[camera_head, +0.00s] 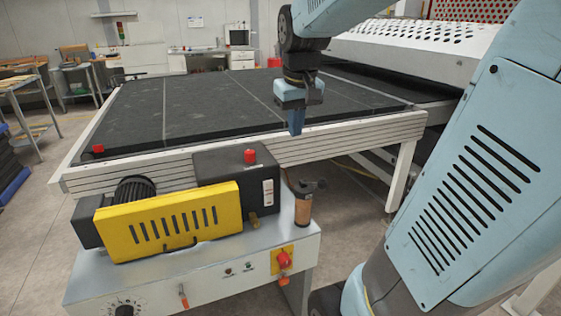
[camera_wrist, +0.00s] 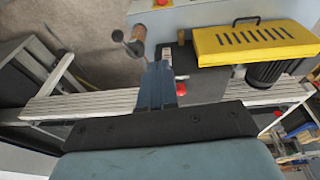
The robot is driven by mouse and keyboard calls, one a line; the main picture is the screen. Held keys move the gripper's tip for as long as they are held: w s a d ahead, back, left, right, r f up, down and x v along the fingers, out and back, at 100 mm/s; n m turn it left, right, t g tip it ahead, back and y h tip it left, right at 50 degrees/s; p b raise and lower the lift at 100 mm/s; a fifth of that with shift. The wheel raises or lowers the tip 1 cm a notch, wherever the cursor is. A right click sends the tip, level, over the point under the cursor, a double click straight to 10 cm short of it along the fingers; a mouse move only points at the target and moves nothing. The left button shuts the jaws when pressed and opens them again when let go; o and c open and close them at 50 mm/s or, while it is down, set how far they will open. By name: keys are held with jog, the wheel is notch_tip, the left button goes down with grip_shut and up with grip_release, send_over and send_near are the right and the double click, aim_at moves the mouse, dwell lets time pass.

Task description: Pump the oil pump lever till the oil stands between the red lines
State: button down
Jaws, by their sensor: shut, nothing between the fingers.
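The oil pump (camera_head: 303,208) is a brown cylinder with a dark top, standing at the right end of the grey cabinet. Its dark lever (camera_head: 312,186) sticks out at the top; in the wrist view the lever (camera_wrist: 119,37) ends in a round knob. A pale sight gauge (camera_head: 268,192) is on the front of the dark tank (camera_head: 235,180); its oil level and red lines are too small to read. My gripper (camera_head: 296,131) is shut and empty, pointing down above and behind the pump, apart from the lever. In the wrist view its fingers (camera_wrist: 159,70) partly cover the tank.
A yellow slotted guard (camera_head: 170,222) and a black motor (camera_head: 134,190) sit left of the tank. A red cap (camera_head: 250,156) rises from the tank. The conveyor's pale side rail (camera_head: 350,138) runs behind the pump. A red switch (camera_head: 284,260) is on the cabinet front.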

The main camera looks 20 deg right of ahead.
jog(key=w+d+f+g, duration=0.3)
jog(key=w+d+f, duration=0.4)
jog(key=w+d, duration=0.4)
jog(key=shift+w+d+g, duration=0.15)
jog(key=shift+w+g, duration=0.25)
jog(key=shift+w, duration=0.55)
send_over(313, 183)
jog(key=w, duration=0.1)
notch_tip(313, 183, down, 10)
jog(key=shift+s+f, duration=0.5)
jog(key=shift+s, duration=0.3)
jog(key=shift+s+f, duration=0.45)
jog(key=shift+s, duration=0.35)
jog(key=shift+f, duration=0.1)
